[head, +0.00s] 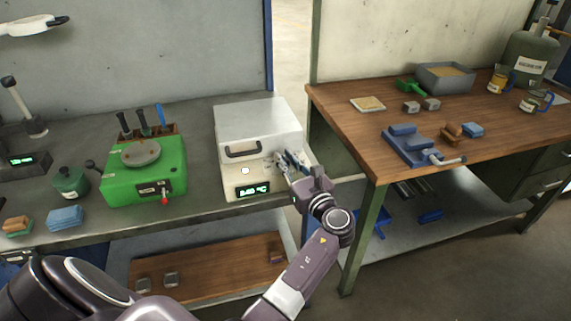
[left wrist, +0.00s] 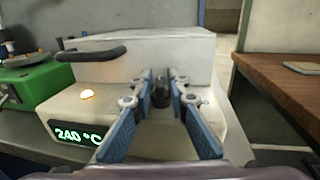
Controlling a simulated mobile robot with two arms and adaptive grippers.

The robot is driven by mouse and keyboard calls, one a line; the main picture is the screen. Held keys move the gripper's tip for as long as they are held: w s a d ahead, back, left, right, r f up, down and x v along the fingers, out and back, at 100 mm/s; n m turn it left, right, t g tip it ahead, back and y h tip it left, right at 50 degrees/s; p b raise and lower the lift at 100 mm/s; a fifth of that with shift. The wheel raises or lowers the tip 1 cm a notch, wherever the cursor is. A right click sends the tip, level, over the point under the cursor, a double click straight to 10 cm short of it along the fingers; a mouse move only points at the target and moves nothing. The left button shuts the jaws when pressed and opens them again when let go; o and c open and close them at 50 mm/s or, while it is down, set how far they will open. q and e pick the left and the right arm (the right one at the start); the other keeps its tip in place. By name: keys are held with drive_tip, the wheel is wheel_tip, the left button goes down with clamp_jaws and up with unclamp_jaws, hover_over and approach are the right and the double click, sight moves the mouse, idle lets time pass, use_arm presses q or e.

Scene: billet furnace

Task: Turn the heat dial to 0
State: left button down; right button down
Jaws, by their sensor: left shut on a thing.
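The billet furnace (head: 258,130) is a white box with a dark handle on the grey bench in the head view. Its front has a lit round button (head: 245,171) and a green display (head: 253,190), which reads 240 °C in the left wrist view. The heat dial (left wrist: 160,92) shows there as a dark knob on the sloped front, right of the button. My left gripper (head: 284,161) is at the right side of the furnace front, its blue fingers shut on the dial from both sides. The fingers hide the dial in the head view, and its pointer setting cannot be read.
A green device (head: 145,183) with tools stands left of the furnace. A wooden table (head: 490,125) with a blue vise (head: 412,147) and a grey tray (head: 445,77) stands to the right, across a narrow gap. A lower shelf (head: 215,268) runs under the bench.

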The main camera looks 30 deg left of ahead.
sight(285, 157)
use_arm(q)
drive_tip(key=n+g+y+b, duration=0.1)
drive_tip(key=g, duration=0.1)
drive_tip(key=n+g+b, duration=0.1)
drive_tip(key=n+g, duration=0.1)
drive_tip(key=shift+w+d+f+g+y+b, duration=0.1)
drive_tip(key=shift+f+g+y+b, duration=0.05)
drive_tip(key=shift+g+y+b, duration=0.2)
drive_tip(key=shift+n+g+y+b, duration=0.35)
drive_tip(key=shift+n+g+b, duration=0.55)
drive_tip(key=shift+g, duration=0.35)
drive_tip(key=c, duration=2.1)
unclamp_jaws()
drive_tip(key=shift+r, duration=0.35)
wheel_tip(285, 157, up, 10)
drive_tip(key=shift+f, duration=0.2)
